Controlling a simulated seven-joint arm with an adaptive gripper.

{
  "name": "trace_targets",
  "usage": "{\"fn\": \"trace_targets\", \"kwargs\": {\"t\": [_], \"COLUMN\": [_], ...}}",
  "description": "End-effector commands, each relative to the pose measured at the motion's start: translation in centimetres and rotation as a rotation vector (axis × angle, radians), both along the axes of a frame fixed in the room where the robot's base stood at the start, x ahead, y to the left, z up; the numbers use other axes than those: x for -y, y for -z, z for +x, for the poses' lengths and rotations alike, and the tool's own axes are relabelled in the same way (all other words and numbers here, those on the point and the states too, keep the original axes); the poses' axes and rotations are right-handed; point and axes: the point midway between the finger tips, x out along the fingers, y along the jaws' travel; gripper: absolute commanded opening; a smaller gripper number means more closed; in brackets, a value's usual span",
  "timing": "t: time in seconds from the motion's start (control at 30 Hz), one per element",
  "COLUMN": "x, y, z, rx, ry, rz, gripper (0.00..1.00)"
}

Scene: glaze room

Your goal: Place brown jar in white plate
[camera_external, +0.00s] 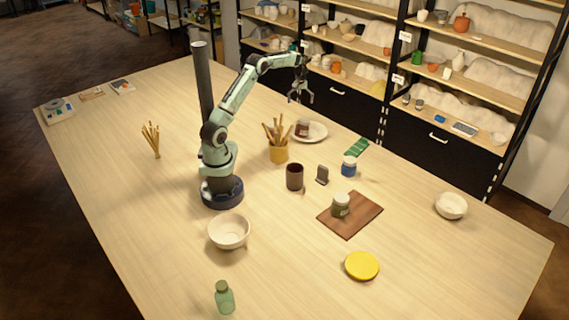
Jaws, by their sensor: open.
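A small brown jar (302,128) with a pale label appears to stand upright on the left part of the white plate (321,132), at the back of the table. The plate's right rim is bare. My gripper (300,99) is open and empty, pointing down above the jar and plate, with a clear gap below its fingers. A dark brown cup (295,177) stands apart on the table, nearer the camera.
A yellow pot of brushes (278,150) stands just left of the plate. A blue jar (349,168), a small grey holder (322,175) and a green jar (341,204) on a wooden board (364,219) stand nearer. Shelves (440,80) line the back.

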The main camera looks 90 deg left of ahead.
Motion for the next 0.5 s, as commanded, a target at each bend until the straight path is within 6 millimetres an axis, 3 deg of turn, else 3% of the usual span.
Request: {"fn": "trace_targets", "kwargs": {"t": [0.37, 0.43, 0.5], "x": [0.2, 1.4, 4.2], "y": [-1.2, -1.9, -3.5], "z": [0.1, 0.6, 1.6], "rx": [0.001, 0.001, 0.0], "ry": [0.006, 0.04, 0.121], "rz": [0.0, 0.001, 0.003], "gripper": [0.95, 0.95, 0.95]}}
